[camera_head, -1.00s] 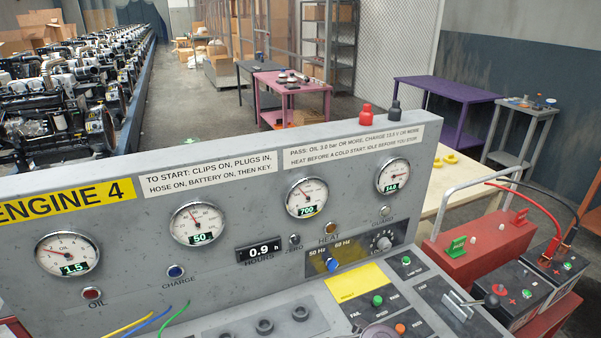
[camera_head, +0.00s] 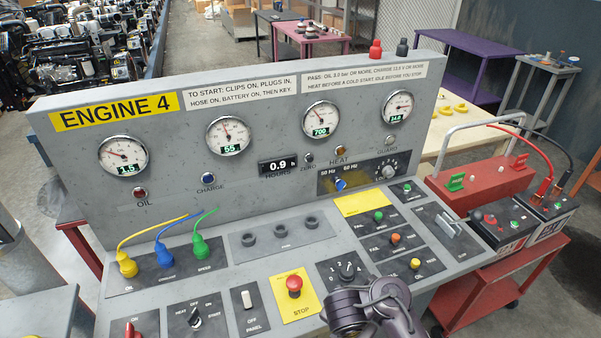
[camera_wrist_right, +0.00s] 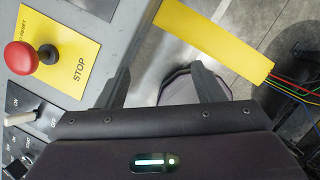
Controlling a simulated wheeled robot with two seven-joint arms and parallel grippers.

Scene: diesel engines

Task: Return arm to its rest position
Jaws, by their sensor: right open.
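My right arm (camera_head: 370,305) shows as a dark jointed part at the bottom of the head view, over the front of the grey engine console (camera_head: 250,225). In the right wrist view my right gripper (camera_wrist_right: 160,88) has its two dark fingers spread apart with nothing between them. Beyond the fingers lie the console edge, grey floor and a dark rounded shape. The red stop button (camera_wrist_right: 21,58) is to the left of the fingers in that view; it also shows in the head view (camera_head: 294,284). My left gripper is not in view.
Yellow, blue and green plugs (camera_head: 164,255) stand on the console's left. Gauges (camera_head: 228,136) line its upright panel. A red cart (camera_head: 480,285) with batteries (camera_head: 503,222) is at right.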

